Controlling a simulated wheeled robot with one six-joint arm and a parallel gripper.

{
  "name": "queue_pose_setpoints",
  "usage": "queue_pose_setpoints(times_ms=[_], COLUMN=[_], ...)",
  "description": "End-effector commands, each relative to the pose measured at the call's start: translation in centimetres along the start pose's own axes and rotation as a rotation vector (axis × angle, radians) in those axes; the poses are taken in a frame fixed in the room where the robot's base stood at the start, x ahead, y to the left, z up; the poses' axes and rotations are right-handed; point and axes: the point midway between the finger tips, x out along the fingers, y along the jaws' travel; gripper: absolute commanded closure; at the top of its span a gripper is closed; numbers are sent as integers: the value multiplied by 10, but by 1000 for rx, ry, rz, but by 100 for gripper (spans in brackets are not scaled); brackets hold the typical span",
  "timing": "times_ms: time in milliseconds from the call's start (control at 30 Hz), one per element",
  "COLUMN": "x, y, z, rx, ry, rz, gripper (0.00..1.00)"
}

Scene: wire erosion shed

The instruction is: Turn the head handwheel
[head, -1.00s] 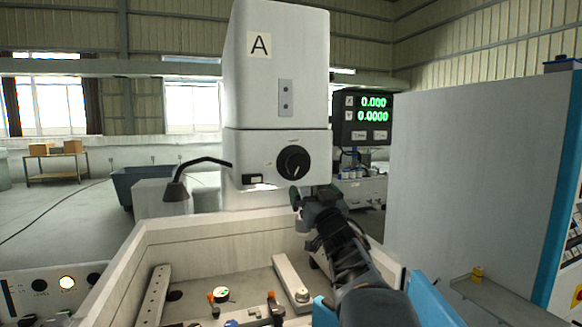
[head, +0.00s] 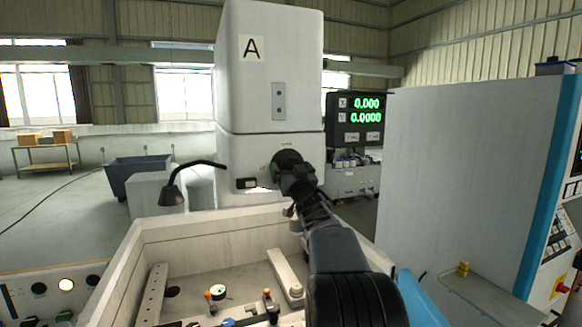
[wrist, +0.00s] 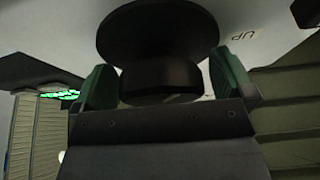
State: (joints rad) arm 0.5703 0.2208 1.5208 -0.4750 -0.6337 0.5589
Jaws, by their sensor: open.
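The head handwheel is a black round knob on the front of the white machine head (head: 270,70) marked A. In the head view my gripper (head: 290,165) covers most of it. In the wrist view the handwheel (wrist: 158,35) shows as a dark disc with a raised grip bar (wrist: 160,78). My gripper (wrist: 163,85) is open, with one green-padded jaw on each side of the bar. Small gaps seem to show beside the bar; contact cannot be told.
The work tank (head: 185,240) lies below, with clamps and a metal bar (head: 285,275) inside. A lamp on a bent arm (head: 172,195) hangs left of the head. A readout (head: 358,120) stands right of it, and a large grey cabinet (head: 465,180) fills the right.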

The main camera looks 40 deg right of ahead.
Motion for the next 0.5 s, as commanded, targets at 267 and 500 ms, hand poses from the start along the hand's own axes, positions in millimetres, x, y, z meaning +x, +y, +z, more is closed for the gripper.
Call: queue_pose_setpoints(times_ms=[267,500], x=[1,1], y=[0,0], z=[0,0], rx=[0,0], ry=[1,0], rz=[0,0], gripper=[0,20])
